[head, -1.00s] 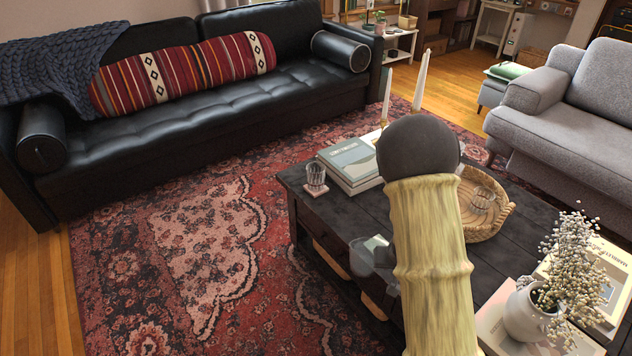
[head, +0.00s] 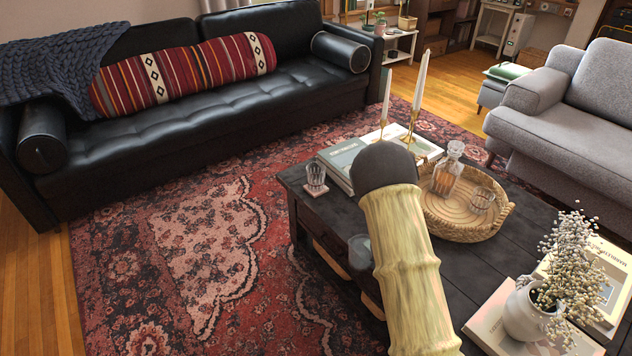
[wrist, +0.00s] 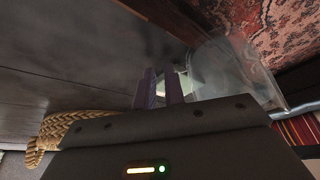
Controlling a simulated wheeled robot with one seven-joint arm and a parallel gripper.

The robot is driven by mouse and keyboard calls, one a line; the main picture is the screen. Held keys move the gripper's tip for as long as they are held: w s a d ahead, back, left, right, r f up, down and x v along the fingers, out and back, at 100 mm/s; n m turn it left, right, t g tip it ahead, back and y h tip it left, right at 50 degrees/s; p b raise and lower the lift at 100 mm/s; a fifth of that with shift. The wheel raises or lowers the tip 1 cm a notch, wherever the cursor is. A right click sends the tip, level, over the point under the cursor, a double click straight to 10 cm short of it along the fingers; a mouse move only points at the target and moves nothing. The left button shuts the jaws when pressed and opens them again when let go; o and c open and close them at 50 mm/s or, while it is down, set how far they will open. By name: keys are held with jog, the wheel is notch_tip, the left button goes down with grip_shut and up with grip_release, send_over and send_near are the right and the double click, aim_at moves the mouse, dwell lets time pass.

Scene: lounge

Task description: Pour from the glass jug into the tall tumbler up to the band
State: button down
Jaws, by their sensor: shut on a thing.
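My gripper (wrist: 160,88) is shut on the glass jug (wrist: 238,72), whose clear wall shows to the right of the fingers in the wrist view. Something pale greenish shows through the glass by the fingertips. In the head view my arm hides the gripper; part of the clear jug (head: 360,250) shows just left of the arm, over the table's near-left edge. I cannot make out a tall tumbler with a band. A clear cut-glass tumbler (head: 315,176) stands upright on a coaster at the table's far-left corner, apart from the jug.
The dark table (head: 327,212) carries books (head: 345,160) with two candles in brass holders. A white vase (head: 525,312) of dried stems stands at the near right.

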jog(key=shift+s+a+f, duration=0.1)
jog(key=shift+s+f, duration=0.2)
jog(key=shift+f, duration=0.05)
jog(key=shift+r+p, duration=0.55)
jog(key=shift+p, duration=0.1)
jog(key=shift+w+r+p, duration=0.2)
jog(key=shift+r+p, duration=0.15)
jog(key=shift+r, duration=0.15)
jog(key=shift+s+r, duration=0.3)
jog(key=shift+r, duration=0.25)
jog(key=s+r, duration=0.5)
jog(key=s, duration=0.1)
jog(key=shift+r, duration=0.35)
jog(key=shift+w, duration=0.1)
